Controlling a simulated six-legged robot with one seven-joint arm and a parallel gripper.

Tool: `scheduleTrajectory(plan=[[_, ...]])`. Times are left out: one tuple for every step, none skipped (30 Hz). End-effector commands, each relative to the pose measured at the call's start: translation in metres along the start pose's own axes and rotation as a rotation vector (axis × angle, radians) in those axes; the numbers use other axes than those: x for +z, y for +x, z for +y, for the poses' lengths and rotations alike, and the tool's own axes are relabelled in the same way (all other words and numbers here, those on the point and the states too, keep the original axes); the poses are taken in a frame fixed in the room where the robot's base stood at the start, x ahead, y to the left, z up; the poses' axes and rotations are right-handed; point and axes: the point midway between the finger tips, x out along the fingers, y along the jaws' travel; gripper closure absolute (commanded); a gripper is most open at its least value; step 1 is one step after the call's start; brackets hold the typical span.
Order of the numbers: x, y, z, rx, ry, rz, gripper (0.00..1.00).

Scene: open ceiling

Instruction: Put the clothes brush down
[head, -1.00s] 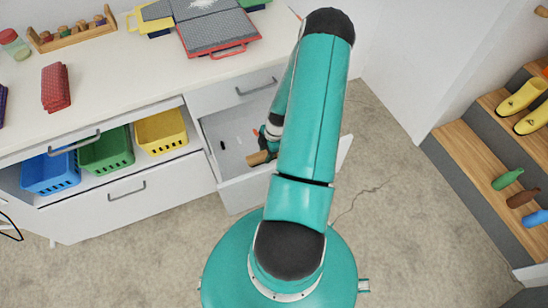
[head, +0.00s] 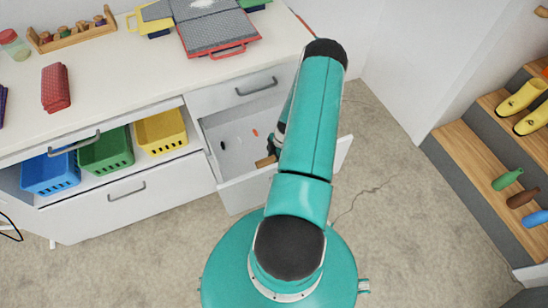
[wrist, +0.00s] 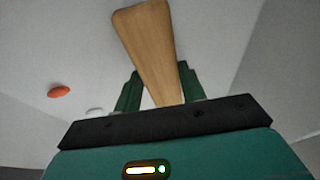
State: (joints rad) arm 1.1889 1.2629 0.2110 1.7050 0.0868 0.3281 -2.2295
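The clothes brush (wrist: 148,45) shows in the wrist view as a wooden piece, wide at the far end and narrower between my fingers. My gripper (wrist: 159,72) has its two green fingers on either side of it and is shut on it. In the head view the wooden end of the brush (head: 266,161) shows inside the open drawer (head: 240,190), near its front wall. My arm hides most of the gripper there. The brush's bristles are not visible, and I cannot tell whether it touches the drawer floor.
The drawer holds an orange item (head: 255,132), a dark item (head: 222,145) and a small white item (wrist: 95,111). Blue (head: 50,173), green (head: 107,151) and yellow (head: 162,131) baskets stand at left. Stepped shelves (head: 465,150) with shoes and bottles are at right.

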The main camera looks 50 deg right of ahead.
Motion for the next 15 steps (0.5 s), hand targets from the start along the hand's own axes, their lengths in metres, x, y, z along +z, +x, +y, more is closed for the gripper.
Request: scheduleTrajectory(plan=[[0.0002, 0.0000, 0.0001, 0.000, 0.001, 0.000, 0.52], [0.0001, -0.0001, 0.0000, 0.000, 0.001, 0.000, 0.46], [0.0001, -0.0001, 0.0000, 0.000, 0.000, 0.000, 0.38], [0.0001, -0.0001, 0.0000, 0.000, 0.000, 0.000, 0.38], [0.0001, -0.0001, -0.0001, 0.000, 0.000, 0.000, 0.38], [0.0001, -0.0001, -0.0001, 0.000, 0.000, 0.000, 0.38], [0.0001, -0.0001, -0.0001, 0.000, 0.000, 0.000, 0.38], [0.0000, -0.0001, -0.0001, 0.000, 0.000, 0.000, 0.38], [0.0000, -0.0001, -0.0001, 0.000, 0.000, 0.000, 0.38], [0.0000, -0.0002, -0.0001, 0.000, 0.000, 0.000, 0.38], [0.0000, -0.0003, -0.0001, 0.000, 0.000, 0.000, 0.38], [-0.0002, -0.0009, 0.0000, 0.000, 0.000, 0.000, 0.38], [-0.0004, -0.0018, 0.0000, 0.000, 0.000, 0.000, 0.38], [-0.0006, -0.0033, 0.0000, 0.000, -0.001, -0.001, 0.38], [-0.0003, -0.0067, 0.0001, 0.001, 0.000, -0.001, 0.38]])
